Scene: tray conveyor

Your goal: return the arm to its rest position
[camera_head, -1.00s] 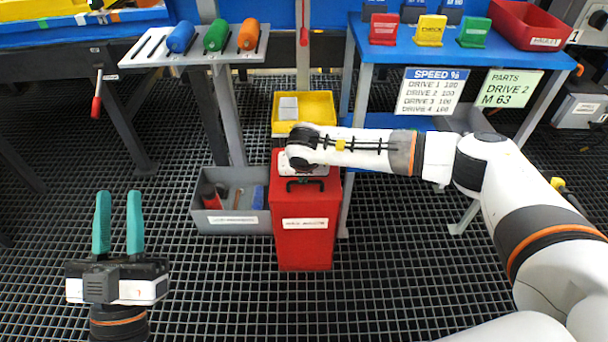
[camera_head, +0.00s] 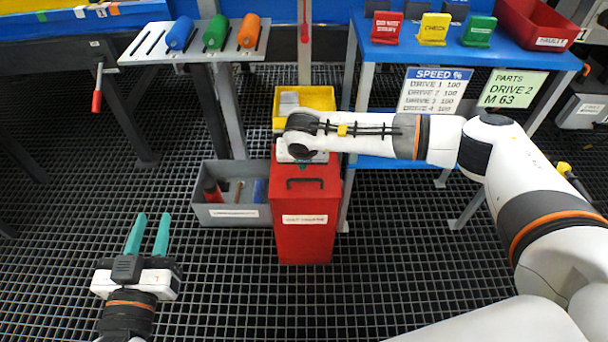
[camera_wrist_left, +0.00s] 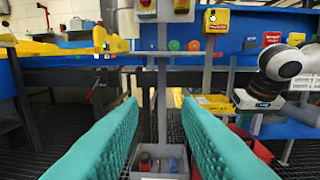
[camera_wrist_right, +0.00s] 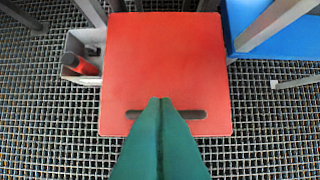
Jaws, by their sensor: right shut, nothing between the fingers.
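My left gripper (camera_head: 152,217) is open and empty at the lower left, over the grated floor. Its two teal fingers stand wide apart in the left wrist view (camera_wrist_left: 158,101). My right arm reaches in from the right, with its wrist over a red box (camera_head: 305,215).
A grey bin (camera_head: 213,210) with tools stands left of the red box, and a yellow bin (camera_head: 318,98) behind it. A blue table (camera_head: 400,52) with signs and a red bin (camera_head: 535,22) is at the back right. A rack (camera_head: 190,54) holds coloured rollers. Floor near my left gripper is clear.

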